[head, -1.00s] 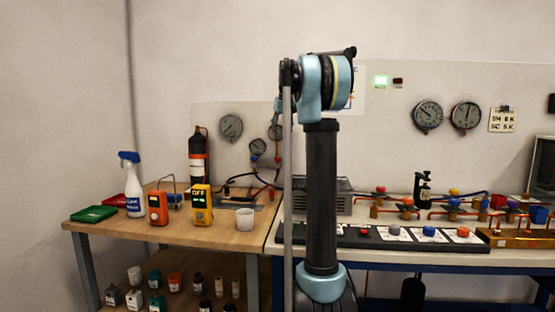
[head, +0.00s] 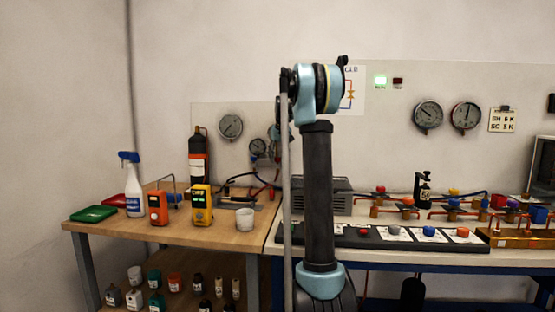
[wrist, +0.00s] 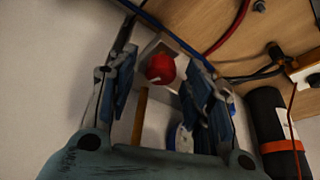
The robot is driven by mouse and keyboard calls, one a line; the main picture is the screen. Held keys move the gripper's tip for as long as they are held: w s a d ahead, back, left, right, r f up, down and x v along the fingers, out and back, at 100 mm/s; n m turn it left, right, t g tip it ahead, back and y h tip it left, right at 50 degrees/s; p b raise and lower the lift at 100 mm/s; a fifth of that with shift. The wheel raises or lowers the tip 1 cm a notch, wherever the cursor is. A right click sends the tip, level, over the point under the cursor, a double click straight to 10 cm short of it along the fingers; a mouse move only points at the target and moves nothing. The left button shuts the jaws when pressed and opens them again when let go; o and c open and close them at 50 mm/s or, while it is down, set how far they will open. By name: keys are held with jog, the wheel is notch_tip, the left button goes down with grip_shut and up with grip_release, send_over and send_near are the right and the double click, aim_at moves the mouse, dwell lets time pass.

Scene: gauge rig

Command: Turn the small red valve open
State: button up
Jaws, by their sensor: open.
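A small red rounded knob (wrist: 160,68), apparently the red valve, shows in the wrist view against a pale block-like mount (wrist: 149,49). An orange-brown pipe (wrist: 139,112) runs from near it. My gripper (wrist: 158,62) is open, with one blue-padded finger on each side of the knob in the picture. I see no finger clearly touching it, and the depth gap cannot be told. In the head view my arm stands in the middle and hides my gripper.
A black cylinder with an orange band (wrist: 275,125) lies right of my gripper, near hoses and the wooden bench (wrist: 240,45). The head view shows a bench with a spray bottle (head: 133,190) and orange meters, and a right bench with several colored valves, including a red knob (head: 380,189).

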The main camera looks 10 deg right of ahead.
jog(key=shift+c, duration=0.2)
jog(key=c, duration=1)
jog(key=shift+d+n+y, duration=0.15)
jog(key=shift+n+y, duration=0.65)
jog(key=shift+n, duration=1.2)
jog(key=shift+g, duration=0.3)
jog(key=o, duration=1)
jog(key=shift+o, duration=0.2)
jog(key=shift+r, duration=0.1)
